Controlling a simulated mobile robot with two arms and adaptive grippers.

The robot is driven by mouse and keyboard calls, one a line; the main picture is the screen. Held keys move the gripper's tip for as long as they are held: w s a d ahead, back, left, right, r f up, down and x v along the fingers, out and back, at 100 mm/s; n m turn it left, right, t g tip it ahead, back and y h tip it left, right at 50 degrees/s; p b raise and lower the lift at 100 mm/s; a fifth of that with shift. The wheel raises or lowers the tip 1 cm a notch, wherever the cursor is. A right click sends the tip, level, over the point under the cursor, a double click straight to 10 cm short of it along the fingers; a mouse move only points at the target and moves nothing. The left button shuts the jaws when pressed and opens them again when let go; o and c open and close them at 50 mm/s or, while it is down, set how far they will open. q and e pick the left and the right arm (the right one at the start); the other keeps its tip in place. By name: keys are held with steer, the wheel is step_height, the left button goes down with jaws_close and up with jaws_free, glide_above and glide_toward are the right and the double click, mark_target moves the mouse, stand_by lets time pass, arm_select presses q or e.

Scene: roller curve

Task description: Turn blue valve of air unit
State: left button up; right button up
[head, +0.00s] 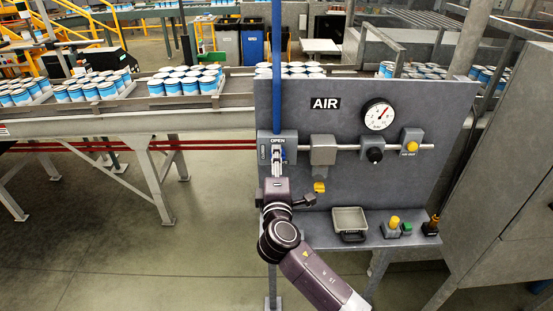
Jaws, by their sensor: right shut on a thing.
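The air unit is a grey panel (345,95) with a black AIR sign (325,103) at its top. The blue valve (278,152) sits at the panel's left side, on a grey plate marked OPEN along the top and CLOSED along the left edge. My right gripper (279,165) reaches up from below and is shut on the valve's handle. The gripper covers much of the handle, so its exact angle is hard to tell. My left gripper is not in view.
A pressure gauge (378,114), a black knob (375,155) and a yellow button (411,146) are right of the valve. A blue vertical pipe (276,60) rises above the valve. Conveyors with cans stand behind.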

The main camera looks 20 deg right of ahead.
steer(key=shift+f, duration=0.1)
stand_by(0.3)
steer(key=o, duration=1.2)
steer(key=shift+c, duration=0.2)
steer(key=v, duration=1.2)
